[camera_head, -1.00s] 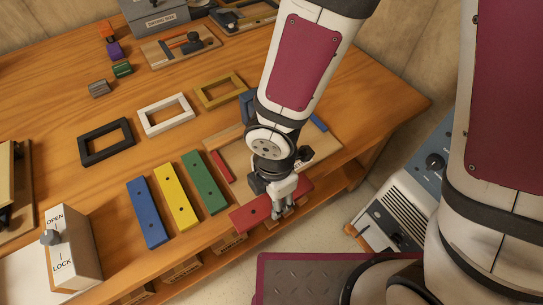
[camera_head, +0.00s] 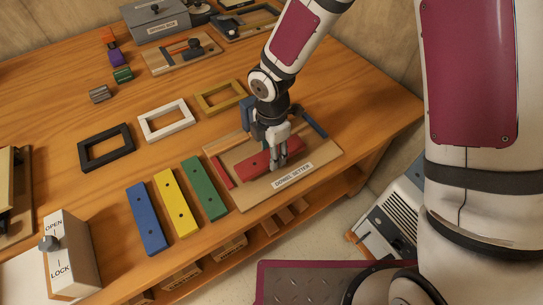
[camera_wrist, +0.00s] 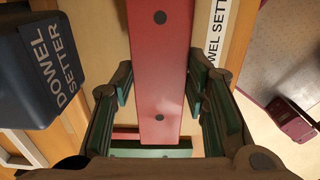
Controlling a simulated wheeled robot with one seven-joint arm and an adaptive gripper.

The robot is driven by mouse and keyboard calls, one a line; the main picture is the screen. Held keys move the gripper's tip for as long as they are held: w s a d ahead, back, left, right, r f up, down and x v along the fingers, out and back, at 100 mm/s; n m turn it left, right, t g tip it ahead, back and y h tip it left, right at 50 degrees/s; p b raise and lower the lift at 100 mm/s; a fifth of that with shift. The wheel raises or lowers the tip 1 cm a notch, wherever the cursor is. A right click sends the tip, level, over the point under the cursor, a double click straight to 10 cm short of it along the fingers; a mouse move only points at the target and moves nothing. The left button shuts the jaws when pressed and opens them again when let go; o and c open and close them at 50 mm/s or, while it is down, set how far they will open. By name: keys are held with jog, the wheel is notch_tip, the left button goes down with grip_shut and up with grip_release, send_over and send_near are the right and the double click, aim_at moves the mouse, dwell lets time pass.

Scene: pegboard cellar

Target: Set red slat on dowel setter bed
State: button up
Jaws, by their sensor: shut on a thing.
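The red slat (camera_head: 258,165) is over the dowel setter bed (camera_head: 243,195), between the bed's red strip (camera_head: 222,169) and blue strip (camera_head: 314,124). My gripper (camera_head: 279,163) is shut on the slat from above. In the wrist view the slat (camera_wrist: 160,70), with dark holes, runs lengthwise between my fingers (camera_wrist: 160,92). I cannot tell whether its underside touches the bed. The bed's front label reads DOWEL SETTER. The setter's dark blue block (camera_wrist: 40,70) is at the left in the wrist view and is partly hidden behind my arm in the head view.
Blue (camera_head: 146,219), yellow (camera_head: 175,203) and green (camera_head: 205,188) slats lie left of the bed. Black, white and yellow frames (camera_head: 166,120) lie behind them. An OPEN/LOCK box (camera_head: 73,255) stands at the front left. The table's front edge is close to the bed.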

jog(key=shift+f, duration=1.2)
jog(key=shift+f, duration=0.1)
jog(key=o, duration=1.2)
notch_tip(320, 180, up, 12)
jog(key=p, duration=0.2)
